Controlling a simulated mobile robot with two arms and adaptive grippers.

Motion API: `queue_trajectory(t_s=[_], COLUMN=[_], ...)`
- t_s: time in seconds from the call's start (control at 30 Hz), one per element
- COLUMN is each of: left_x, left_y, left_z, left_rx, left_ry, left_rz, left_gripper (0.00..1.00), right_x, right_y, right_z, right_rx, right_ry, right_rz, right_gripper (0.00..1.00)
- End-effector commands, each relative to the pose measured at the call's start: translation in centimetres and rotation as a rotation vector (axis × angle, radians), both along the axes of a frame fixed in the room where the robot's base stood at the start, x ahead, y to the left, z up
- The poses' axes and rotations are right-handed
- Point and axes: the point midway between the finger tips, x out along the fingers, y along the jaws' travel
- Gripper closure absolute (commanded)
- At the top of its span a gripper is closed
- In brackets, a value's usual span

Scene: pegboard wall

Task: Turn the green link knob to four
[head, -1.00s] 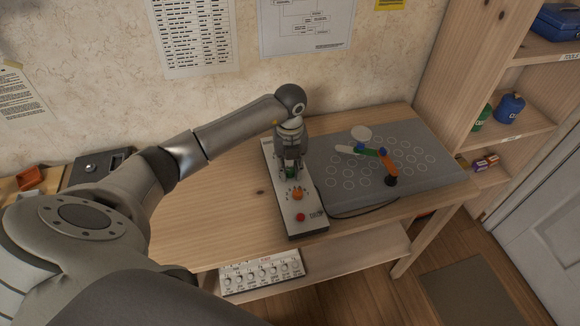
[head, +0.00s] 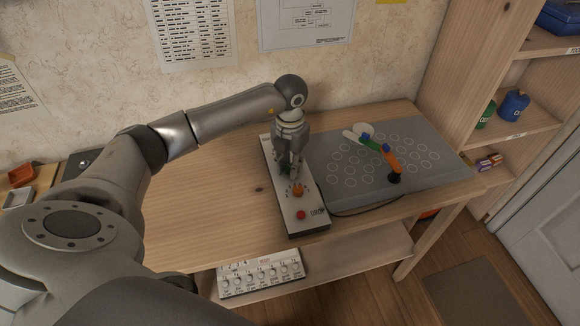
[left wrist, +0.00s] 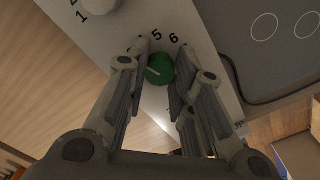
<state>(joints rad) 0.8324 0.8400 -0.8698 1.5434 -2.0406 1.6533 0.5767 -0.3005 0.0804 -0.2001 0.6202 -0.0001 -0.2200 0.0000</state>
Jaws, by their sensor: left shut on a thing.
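The green knob (left wrist: 160,69) sits on the pale control panel, between the two fingers of my left gripper (left wrist: 160,80). The gripper is shut on it. The knob's white pointer mark points up and left in the left wrist view. The printed 5 and 6 show above the knob; other numbers near it are hidden by the fingers. In the head view my left gripper (head: 289,172) comes down on the control panel (head: 311,224) and hides the green knob. The green link (head: 374,145) is on the grey board, joined to the orange link (head: 389,160). My right gripper is out of view.
An orange knob (head: 298,191) and a red button (head: 301,215) lie on the panel's near part. A white knob (left wrist: 98,4) is beyond the green one. The grey board (head: 440,158) stands right of the panel. The table's left part (head: 210,200) is clear.

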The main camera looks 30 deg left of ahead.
Motion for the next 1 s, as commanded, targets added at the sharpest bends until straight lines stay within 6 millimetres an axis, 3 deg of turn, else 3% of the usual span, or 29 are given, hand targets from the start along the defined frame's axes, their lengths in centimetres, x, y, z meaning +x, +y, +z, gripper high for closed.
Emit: queue_trajectory(t_s=[0.43,1.0], left_x=[0.1,0.1], left_y=[0.0,0.0], left_z=[0.0,0.1], left_rx=[0.001,0.001], left_ry=[-0.003,-0.004], left_rz=[-0.299,-0.378], left_gripper=[1.0,1.0], right_x=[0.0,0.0], right_y=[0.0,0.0], right_z=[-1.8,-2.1], right_rx=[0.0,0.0], right_ry=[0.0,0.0], right_rz=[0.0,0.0], right_gripper=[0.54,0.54])
